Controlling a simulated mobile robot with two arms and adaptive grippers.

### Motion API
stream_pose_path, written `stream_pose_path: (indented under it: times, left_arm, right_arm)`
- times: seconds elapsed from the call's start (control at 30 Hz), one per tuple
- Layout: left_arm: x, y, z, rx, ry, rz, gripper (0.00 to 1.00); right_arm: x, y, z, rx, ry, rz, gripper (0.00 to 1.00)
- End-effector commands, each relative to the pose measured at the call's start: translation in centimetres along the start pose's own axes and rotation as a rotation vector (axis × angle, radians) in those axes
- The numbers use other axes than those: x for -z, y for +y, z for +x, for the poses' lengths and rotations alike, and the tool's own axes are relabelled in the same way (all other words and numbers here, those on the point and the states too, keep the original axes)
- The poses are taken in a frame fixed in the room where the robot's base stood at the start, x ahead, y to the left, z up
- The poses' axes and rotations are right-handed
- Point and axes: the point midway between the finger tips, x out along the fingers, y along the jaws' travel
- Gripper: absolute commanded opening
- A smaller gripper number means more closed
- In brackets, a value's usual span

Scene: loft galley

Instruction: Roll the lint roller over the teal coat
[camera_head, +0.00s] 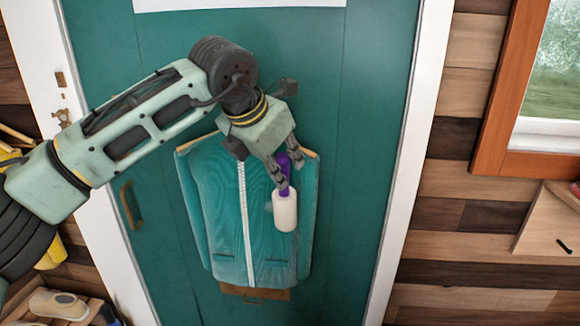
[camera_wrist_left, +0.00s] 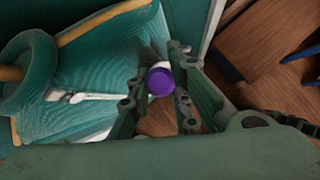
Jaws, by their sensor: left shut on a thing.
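The teal coat (camera_head: 222,225) hangs on a wooden hanger against a teal door, with a pale zip down its front. The coat also fills the left of the left wrist view (camera_wrist_left: 95,65). My left gripper (camera_head: 283,175) is shut on the purple handle of the lint roller (camera_head: 285,210). The white roller head points down in front of the coat's right side. I cannot tell whether it touches the cloth. In the left wrist view the purple handle end of the lint roller (camera_wrist_left: 160,82) shows between the fingers. My right gripper is not in view.
The teal door (camera_head: 370,130) has a white frame and a handle (camera_head: 131,205) at left. A window (camera_head: 545,75) and a wooden shelf (camera_head: 553,225) are at right on the plank wall. A brush-like object (camera_head: 58,304) lies at lower left.

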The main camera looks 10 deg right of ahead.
Motion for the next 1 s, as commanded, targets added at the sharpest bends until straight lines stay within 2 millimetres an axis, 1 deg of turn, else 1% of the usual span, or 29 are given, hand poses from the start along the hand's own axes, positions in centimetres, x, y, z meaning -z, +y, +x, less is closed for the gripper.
stream_pose_path:
  times: [0.03, 0.1, 0.37, 0.67, 0.87, 1.0]
  left_arm:
    - [0.2, 0.6, -0.1, -0.005, -0.003, -0.002, 0.0]
    - [0.5, 1.1, -0.2, -0.006, -0.003, -0.001, 0.0]
    - [1.0, 1.8, -0.5, -0.007, -0.004, 0.0, 0.0]
    - [2.5, 3.8, -1.1, -0.006, -0.003, -0.001, 0.0]
    - [2.8, 4.2, -1.3, -0.004, -0.003, 0.001, 0.0]
    - [3.2, 4.9, -1.5, -0.005, -0.002, -0.001, 0.0]
  right_arm:
    - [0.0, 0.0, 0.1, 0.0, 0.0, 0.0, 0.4]
    - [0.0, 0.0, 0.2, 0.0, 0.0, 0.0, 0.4]
    - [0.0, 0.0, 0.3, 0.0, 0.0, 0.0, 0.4]
    - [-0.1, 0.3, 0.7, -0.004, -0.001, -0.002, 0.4]
    - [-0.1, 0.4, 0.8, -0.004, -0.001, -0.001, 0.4]
    - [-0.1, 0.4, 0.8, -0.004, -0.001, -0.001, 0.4]
